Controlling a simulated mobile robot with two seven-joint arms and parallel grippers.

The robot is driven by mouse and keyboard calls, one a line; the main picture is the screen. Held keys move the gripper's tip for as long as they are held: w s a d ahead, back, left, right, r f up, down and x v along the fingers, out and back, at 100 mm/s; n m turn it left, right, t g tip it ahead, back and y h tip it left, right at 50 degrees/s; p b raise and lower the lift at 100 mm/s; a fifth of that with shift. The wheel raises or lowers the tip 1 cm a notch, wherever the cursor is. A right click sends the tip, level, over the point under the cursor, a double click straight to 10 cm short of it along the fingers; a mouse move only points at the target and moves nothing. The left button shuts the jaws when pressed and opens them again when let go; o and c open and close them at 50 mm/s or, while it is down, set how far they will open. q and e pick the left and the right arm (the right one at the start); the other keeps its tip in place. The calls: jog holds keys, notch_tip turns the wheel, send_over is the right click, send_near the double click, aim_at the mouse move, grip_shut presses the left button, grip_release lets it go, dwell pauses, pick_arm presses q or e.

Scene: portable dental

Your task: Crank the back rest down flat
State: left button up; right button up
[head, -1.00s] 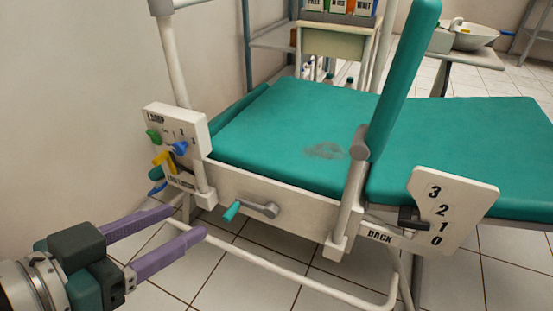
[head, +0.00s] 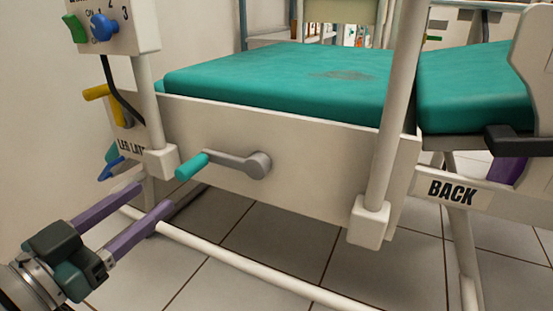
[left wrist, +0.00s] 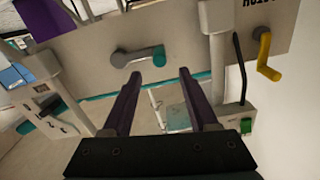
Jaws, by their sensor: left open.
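A crank with a grey arm and teal grip (head: 192,166) sits on the cream side panel of the bed. Its hub is to the right of the grip, and it also shows in the left wrist view (left wrist: 138,57). My left gripper (head: 152,204) is open and empty, below and left of the grip, apart from it. In the left wrist view the crank lies beyond the fingertips. A teal pad section (head: 475,92) is above the BACK label (head: 452,191); a black pointer (head: 515,140) is beside it. A purple part under the pad, possibly my right gripper, is mostly hidden.
A yellow crank (head: 97,92) and a box with green and blue knobs (head: 105,27) are at the left. White posts (head: 398,110) stand by the bed side. A white floor rail (head: 250,268) crosses below. Tiled floor lies in front.

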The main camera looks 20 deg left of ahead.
aim_at(180, 178)
pick_arm(q)
jog(key=w+b, duration=0.1)
jog(key=w, duration=0.1)
jog(key=w+b, duration=0.2)
jog(key=w, duration=0.1)
jog(key=w+b, duration=0.1)
jog(key=w, duration=0.2)
jog(key=shift+w+d+f, duration=0.1)
jog(key=shift+w+d, duration=0.05)
jog(key=shift+d, duration=0.2)
jog(key=shift+w+b, duration=0.35)
jog(key=shift+w, duration=0.2)
grip_shut()
dwell(0.5)
